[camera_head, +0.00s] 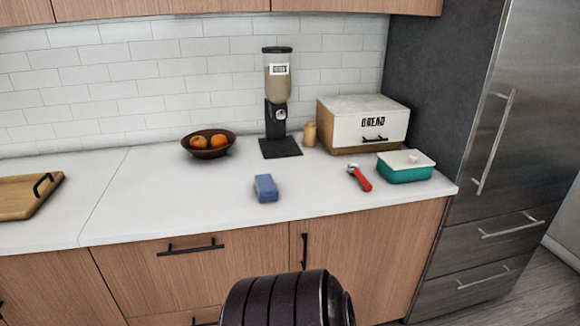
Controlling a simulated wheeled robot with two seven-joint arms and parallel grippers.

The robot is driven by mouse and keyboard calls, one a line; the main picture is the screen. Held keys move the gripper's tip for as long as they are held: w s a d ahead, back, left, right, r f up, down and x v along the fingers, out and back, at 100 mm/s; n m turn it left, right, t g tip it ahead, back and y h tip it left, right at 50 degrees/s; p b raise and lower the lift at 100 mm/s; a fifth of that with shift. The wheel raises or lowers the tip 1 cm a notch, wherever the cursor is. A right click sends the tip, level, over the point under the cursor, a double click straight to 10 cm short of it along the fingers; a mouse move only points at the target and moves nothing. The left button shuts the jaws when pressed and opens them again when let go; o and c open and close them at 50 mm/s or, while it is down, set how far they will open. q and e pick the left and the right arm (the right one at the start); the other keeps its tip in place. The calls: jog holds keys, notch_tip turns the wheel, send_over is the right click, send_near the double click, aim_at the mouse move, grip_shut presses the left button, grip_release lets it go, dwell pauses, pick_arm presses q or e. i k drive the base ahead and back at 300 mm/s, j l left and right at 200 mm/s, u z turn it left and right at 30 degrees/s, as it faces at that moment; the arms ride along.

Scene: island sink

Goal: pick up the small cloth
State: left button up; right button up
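A small blue folded block that looks like the small cloth (265,188) lies on the white countertop (215,195), near its front edge and in front of the dispenser. Nothing touches it. A dark ribbed part of my own body shows at the bottom middle, below the counter edge. Neither of my grippers shows in the head view.
A fruit bowl (208,153), a dispenser (278,100) and a bread box (363,125) stand behind. A red-handled tool (360,177) and a teal lidded container (405,168) are right. A wooden tray (22,198) is left. Counter around the cloth is clear.

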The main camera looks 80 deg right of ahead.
aim_at(267, 191)
jog(key=z, duration=3.8)
jog(key=u, duration=1.25)
jog(key=i+l+u, duration=0.1)
jog(key=l, duration=0.15)
jog(key=i+l, duration=0.15)
jog(key=l+u, duration=0.05)
jog(key=l, duration=0.05)
